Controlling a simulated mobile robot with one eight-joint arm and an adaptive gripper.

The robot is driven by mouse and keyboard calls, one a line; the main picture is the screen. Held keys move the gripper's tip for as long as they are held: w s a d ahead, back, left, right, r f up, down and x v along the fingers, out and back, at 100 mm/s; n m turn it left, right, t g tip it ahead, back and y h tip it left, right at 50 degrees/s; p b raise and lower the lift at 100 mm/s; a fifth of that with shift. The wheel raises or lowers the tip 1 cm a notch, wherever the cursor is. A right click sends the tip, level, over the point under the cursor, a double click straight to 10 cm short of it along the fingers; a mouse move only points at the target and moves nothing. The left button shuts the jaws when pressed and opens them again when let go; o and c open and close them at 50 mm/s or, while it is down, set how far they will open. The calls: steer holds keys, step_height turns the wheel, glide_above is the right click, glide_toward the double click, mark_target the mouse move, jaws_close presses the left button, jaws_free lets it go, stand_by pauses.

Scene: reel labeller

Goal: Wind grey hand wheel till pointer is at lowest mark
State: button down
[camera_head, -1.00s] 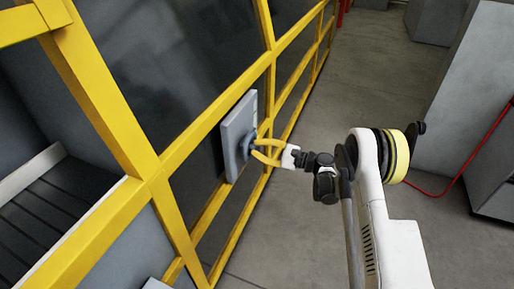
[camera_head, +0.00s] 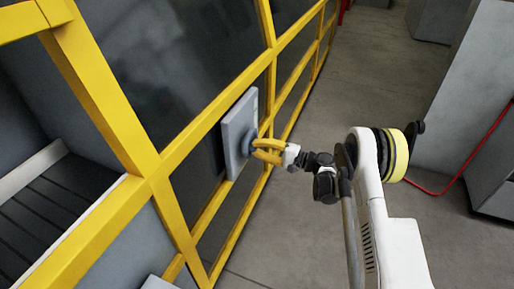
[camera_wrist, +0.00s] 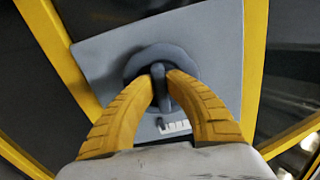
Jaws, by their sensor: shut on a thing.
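The grey hand wheel (camera_wrist: 135,68) sits on a grey panel (camera_wrist: 100,62), which also shows in the head view (camera_head: 238,125). In the wrist view my gripper (camera_wrist: 161,82) has its yellow fingers shut on the wheel's middle bar. In the head view my gripper (camera_head: 262,148) reaches the wheel from the right. A white scale (camera_wrist: 175,127) with dark marks lies below the wheel, partly between my fingers. A small dark spot near the scale's left end may be the pointer; its exact mark cannot be read.
Yellow frame bars (camera_head: 150,165) with dark panes surround the panel. A slatted conveyor (camera_head: 60,205) lies behind the frame at left. Grey cabinets (camera_head: 490,130) and a red cable (camera_head: 470,175) are at right. The floor between is clear.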

stand_by(0.5)
steer(key=c, duration=1.4)
jaws_free()
steer(key=v, duration=1.2)
